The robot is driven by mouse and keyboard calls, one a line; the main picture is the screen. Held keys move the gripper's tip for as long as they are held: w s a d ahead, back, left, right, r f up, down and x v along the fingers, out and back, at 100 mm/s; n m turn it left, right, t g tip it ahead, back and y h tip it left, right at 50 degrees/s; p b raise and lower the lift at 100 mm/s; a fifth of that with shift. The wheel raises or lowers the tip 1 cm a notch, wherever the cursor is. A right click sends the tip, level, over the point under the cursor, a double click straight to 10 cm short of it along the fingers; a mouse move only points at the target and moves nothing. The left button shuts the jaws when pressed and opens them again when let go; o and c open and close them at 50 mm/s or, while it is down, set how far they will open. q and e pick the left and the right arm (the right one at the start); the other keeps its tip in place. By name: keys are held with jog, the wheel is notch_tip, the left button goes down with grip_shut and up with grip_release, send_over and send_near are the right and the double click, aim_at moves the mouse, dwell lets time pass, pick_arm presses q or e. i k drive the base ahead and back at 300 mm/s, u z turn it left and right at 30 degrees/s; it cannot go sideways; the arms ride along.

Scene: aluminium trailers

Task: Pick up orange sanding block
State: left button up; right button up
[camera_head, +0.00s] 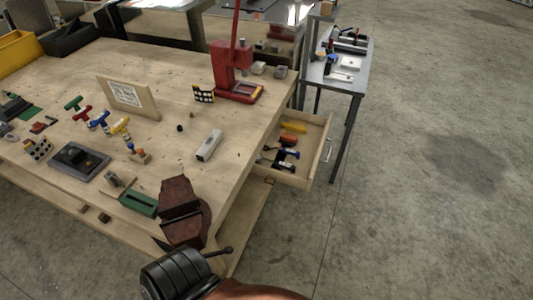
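An orange elongated block (293,127) lies at the back of the open drawer (313,157) on the right side of the workbench. It is the only clearly orange block-like thing I see, and it is too small to confirm as the sanding block. Blue-and-black tools (287,153) lie in front of it in the drawer.
The wooden workbench (180,90) carries a red press (232,70), a dark red vise (183,212), a grey-white block (209,145) and several small tools. A grey side table (349,75) stands behind the drawer. The concrete floor at right is clear.

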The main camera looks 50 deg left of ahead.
aim_at(285, 138)
jog(key=k, duration=0.65)
jog(key=u, duration=0.85)
jog(key=i, duration=0.75)
jog(key=z, duration=0.05)
